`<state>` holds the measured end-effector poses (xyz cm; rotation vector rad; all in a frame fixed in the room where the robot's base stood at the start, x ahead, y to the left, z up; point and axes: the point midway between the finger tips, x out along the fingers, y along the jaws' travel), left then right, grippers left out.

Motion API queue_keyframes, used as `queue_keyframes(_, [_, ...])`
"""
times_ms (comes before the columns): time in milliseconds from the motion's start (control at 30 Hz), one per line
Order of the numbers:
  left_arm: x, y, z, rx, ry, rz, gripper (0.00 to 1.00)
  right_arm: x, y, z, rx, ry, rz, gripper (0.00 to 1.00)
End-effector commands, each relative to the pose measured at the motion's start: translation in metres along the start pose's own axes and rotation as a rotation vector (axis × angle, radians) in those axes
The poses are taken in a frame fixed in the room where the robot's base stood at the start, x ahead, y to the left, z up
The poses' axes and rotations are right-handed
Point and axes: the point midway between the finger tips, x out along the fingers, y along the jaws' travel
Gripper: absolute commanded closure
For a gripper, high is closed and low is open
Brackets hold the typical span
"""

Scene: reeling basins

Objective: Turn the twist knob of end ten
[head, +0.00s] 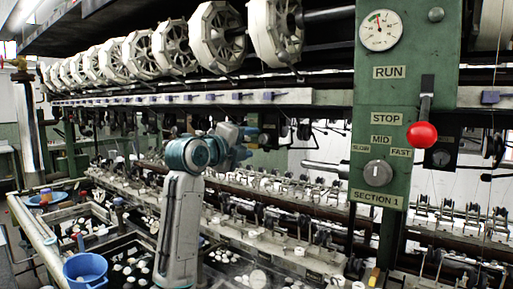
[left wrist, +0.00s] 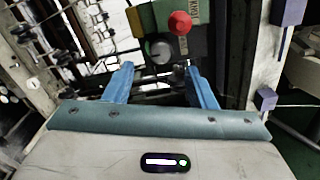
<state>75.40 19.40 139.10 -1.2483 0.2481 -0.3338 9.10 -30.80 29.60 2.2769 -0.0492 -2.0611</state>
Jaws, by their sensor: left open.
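My left gripper (head: 250,135) is in front of the reeling machine, left of the green control panel, in the head view. In the left wrist view its two blue fingers (left wrist: 160,69) are spread apart with nothing held between them. I cannot make out which small fitting is the twist knob of end ten. A round grey knob (head: 377,173) sits on the panel marked SLOW, MID and FAST. A grey knob (left wrist: 159,48) also shows beyond the fingers in the left wrist view, apart from them. My right gripper is not in view.
The green control panel (head: 390,100) carries a gauge (head: 380,30) and a red-ended lever (head: 423,134). White reels (head: 275,32) line the top. Basins with white cocoons and a blue bowl (head: 86,270) lie at lower left. Thin rods and threads crowd the machine front.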

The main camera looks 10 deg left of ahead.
Motion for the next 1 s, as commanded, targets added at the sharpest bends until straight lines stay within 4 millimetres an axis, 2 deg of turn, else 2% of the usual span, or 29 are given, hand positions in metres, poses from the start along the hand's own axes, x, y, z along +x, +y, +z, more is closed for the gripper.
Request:
queue_keyframes(100, [-0.025,0.004,0.0,0.003,-0.002,-0.002,0.49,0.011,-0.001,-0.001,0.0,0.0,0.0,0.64])
queue_keyframes(333, [-0.055,0.002,-0.001,0.001,0.001,0.0,0.49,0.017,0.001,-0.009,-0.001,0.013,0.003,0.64])
queue_keyframes(500, [-0.06,0.001,-0.001,0.0,0.001,0.001,0.49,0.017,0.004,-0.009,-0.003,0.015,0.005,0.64])
queue_keyframes(1000, [-0.06,0.001,-0.001,0.0,0.001,0.001,0.49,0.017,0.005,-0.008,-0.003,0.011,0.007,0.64])
